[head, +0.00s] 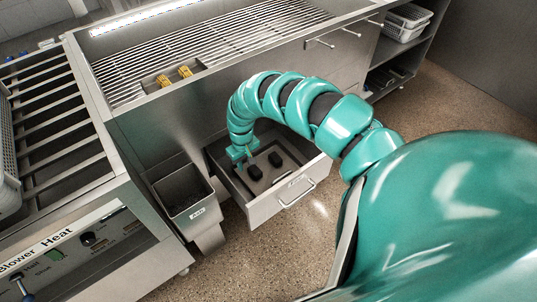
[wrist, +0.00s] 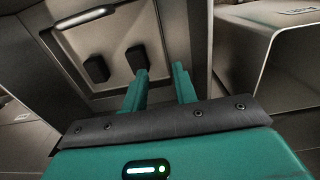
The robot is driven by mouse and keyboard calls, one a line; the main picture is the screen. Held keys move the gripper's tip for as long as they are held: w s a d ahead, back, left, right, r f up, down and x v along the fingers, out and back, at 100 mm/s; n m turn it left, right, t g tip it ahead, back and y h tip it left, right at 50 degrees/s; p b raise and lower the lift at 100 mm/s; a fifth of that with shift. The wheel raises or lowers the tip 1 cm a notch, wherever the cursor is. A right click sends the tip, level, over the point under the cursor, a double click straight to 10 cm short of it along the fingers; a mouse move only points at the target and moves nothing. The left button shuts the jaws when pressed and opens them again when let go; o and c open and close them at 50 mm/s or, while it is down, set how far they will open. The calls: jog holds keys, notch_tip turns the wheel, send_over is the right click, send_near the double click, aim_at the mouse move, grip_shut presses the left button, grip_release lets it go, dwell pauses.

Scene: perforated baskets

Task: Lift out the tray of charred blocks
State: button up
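A steel drawer (head: 281,205) stands pulled out below the grill. Inside it lies a shallow grey tray (head: 264,184) with two black charred blocks (head: 275,159). The blocks also show in the wrist view (wrist: 97,69), left of my fingers. My gripper (head: 246,163) points down at the left side of the drawer, beside the blocks. In the wrist view my gripper's two teal fingers (wrist: 163,74) are apart, with a strip of grey metal seen between them. I cannot tell whether they touch the tray's rim or the drawer wall. No block is between the fingers.
An open steel bin (head: 185,190) stands left of the drawer. Above is a grill grate (head: 210,40) with yellow pieces (head: 170,77) in a small holder. A slatted rack (head: 50,125) is at left. Shelves with a white basket (head: 407,22) are at right. The floor before the drawer is clear.

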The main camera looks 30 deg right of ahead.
jog(key=b, duration=0.2)
send_over(245, 184)
jog(key=f, duration=0.9)
jog(key=shift+s+d+f, duration=0.1)
jog(key=shift+s+d, duration=0.05)
jog(key=shift+d, duration=0.25)
jog(key=f, duration=0.1)
jog(key=f+b, duration=0.1)
jog(key=f, duration=0.1)
jog(key=shift+s+a+f, duration=0.1)
jog(key=shift+a+f, duration=0.05)
jog(key=shift+a, duration=0.25)
jog(key=shift+f+b, duration=0.35)
jog(key=shift+f, duration=0.6)
jog(key=shift+d, duration=0.1)
grip_shut()
